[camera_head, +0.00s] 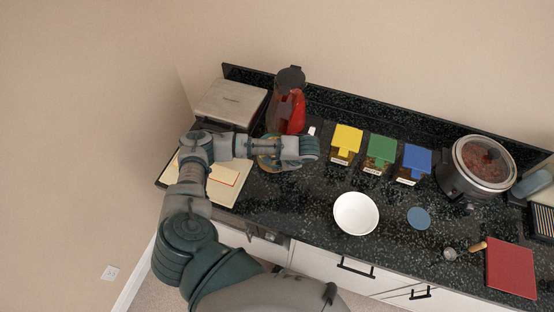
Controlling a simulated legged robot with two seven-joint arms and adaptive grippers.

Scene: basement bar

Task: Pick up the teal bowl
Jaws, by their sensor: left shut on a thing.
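A teal, rounded object, which looks like the teal bowl (265,162), shows partly beside and below my left forearm on the dark counter. Its rim and inside are mostly hidden by the arm. My left gripper (285,164) is at the end of this arm, largely covered by the wrist, and is shut on the teal bowl. Whether the bowl touches the counter cannot be told. My right gripper is not in view.
A white bowl (356,214) and a blue disc (419,218) lie on the speckled counter (300,205). Yellow (347,138), green (381,149) and blue (417,158) boxes stand behind. A red appliance (288,108) is close behind my arm; a slow cooker (476,167) stands right.

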